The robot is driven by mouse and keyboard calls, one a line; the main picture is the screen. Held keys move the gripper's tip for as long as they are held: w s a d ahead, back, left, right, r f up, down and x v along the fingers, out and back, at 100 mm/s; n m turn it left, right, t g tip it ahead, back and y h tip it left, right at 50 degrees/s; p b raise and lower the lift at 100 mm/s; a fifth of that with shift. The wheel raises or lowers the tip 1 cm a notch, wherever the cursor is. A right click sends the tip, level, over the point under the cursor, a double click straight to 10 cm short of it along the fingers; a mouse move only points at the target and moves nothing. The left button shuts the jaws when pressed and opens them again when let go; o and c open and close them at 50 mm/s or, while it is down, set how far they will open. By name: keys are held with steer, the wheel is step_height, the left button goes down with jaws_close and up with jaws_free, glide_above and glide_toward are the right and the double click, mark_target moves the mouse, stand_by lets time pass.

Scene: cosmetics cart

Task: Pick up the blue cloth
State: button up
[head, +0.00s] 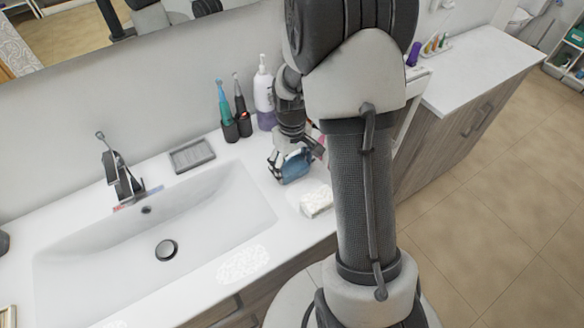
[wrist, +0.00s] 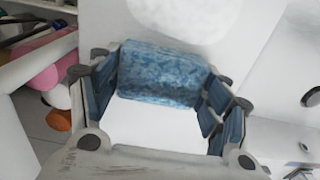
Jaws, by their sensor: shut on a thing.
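The blue cloth (head: 292,165) is a small rolled bundle at the right end of the white sink counter. In the wrist view the cloth (wrist: 160,74) spans the space between the two fingers, with both fingers against its sides. My gripper (head: 290,164) points down and is shut on the cloth; in the wrist view the gripper (wrist: 162,88) frames it from both sides. I cannot tell whether the cloth touches the counter. My arm hides part of the counter to the right.
A white folded cloth (head: 316,201) lies close by on the counter. Toothbrush holders (head: 230,130) and a pump bottle (head: 264,92) stand behind my gripper. The sink basin (head: 160,225) is to the left, with a grey soap dish (head: 192,155). Pink items (wrist: 50,62) show at the wrist view's left.

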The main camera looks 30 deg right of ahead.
mark_target(292, 165)
step_height(292, 165, up, 20)
steer(key=p, duration=0.6)
